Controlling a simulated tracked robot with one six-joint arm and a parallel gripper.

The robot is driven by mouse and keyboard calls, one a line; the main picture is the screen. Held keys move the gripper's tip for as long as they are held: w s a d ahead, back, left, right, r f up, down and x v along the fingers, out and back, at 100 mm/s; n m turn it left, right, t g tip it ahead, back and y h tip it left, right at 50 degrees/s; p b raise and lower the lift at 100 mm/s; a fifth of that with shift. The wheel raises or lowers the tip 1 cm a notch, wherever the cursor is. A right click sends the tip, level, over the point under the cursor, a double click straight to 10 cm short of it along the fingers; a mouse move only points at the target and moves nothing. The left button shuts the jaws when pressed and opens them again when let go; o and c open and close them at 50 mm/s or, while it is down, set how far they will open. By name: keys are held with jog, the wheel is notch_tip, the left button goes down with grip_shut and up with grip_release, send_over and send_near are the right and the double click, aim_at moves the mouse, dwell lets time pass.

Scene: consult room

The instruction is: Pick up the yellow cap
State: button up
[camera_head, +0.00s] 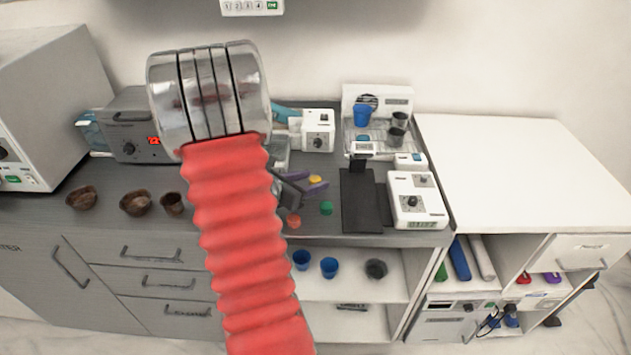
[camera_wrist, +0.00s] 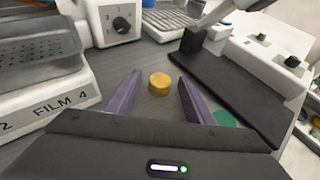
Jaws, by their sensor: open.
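The yellow cap (camera_wrist: 159,84) is a small round disc on the dark grey countertop. In the wrist view it sits just ahead of my open gripper (camera_wrist: 157,92), between the lines of its two purple fingers, and neither finger appears to touch it. In the head view the yellow cap (camera_head: 316,179) lies beside my gripper (camera_head: 308,182), partly hidden by the purple fingers. The gripper is empty.
A green cap (camera_head: 326,208) and an orange-red cap (camera_head: 293,221) lie nearby. A black mat (camera_wrist: 225,95) and a white dial device (camera_head: 414,199) are to the right. A FILM 4 box (camera_wrist: 62,106) stands close on the left. Brown bowls (camera_head: 136,203) sit further left.

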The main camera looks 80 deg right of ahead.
jog(key=c, duration=1.1)
jog(key=shift+r, duration=5)
